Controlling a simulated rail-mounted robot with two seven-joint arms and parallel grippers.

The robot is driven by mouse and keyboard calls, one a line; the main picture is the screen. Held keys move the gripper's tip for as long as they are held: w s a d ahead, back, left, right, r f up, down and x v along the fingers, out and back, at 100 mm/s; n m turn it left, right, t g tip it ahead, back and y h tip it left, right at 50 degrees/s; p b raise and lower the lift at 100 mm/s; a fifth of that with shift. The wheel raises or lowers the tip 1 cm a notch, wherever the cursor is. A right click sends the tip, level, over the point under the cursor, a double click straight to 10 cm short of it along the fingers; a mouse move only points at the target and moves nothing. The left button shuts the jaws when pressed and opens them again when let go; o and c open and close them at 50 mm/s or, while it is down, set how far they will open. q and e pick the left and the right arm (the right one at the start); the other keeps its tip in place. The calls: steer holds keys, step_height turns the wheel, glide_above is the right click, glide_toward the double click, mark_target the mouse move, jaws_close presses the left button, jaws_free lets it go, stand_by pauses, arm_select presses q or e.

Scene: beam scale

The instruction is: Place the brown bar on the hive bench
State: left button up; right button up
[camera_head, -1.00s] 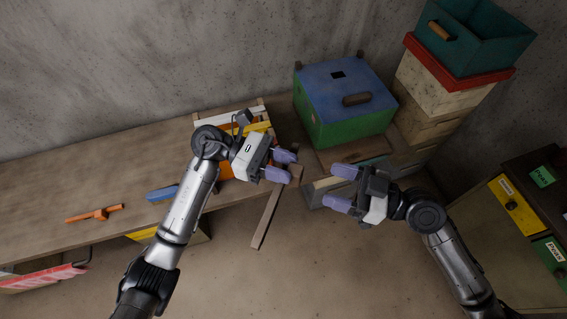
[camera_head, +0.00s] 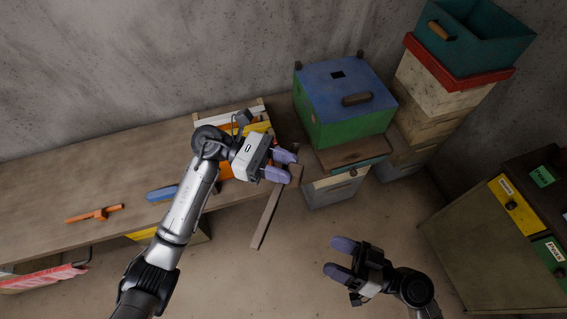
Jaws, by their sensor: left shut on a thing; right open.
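The brown bar (camera_head: 267,217) is a long, narrow wooden piece, and its upper end is between the fingers of my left gripper (camera_head: 280,165). The gripper is shut on it, just past the front right of the long wooden bench (camera_head: 115,170). The bar slants down toward the viewer, with its lower end over the floor. My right gripper (camera_head: 338,258) is open and empty, low over the floor at the right, well apart from the bar. Which surface is the hive bench I cannot tell for certain.
A green and blue hive box (camera_head: 345,105) stands right of the bench, above a pale box (camera_head: 335,187). Stacked boxes (camera_head: 435,95) stand at the back right, and a drawer cabinet (camera_head: 480,235) at far right. An orange tool (camera_head: 95,214) and a blue tool (camera_head: 162,193) lie on the bench.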

steer(key=s+a+f+g+h, duration=0.1)
steer(key=s+a+f+h, duration=0.1)
steer(key=s+f+h, duration=0.5)
steer(key=s+d+f+m+g+h, duration=0.1)
steer(key=d+f+m+h, duration=0.2)
steer(key=d+h, duration=0.1)
steer(key=s+d+f+m+g+h, duration=0.1)
steer(key=d+f+m+g+h, duration=0.1)
steer(key=d+h, duration=0.3)
steer(key=shift+s+d+f+m+g+h, duration=0.3)
steer(key=shift+d+f+m, duration=0.4)
steer(key=shift+d, duration=0.55)
arm_select(q)
steer(key=shift+w+r, duration=0.1)
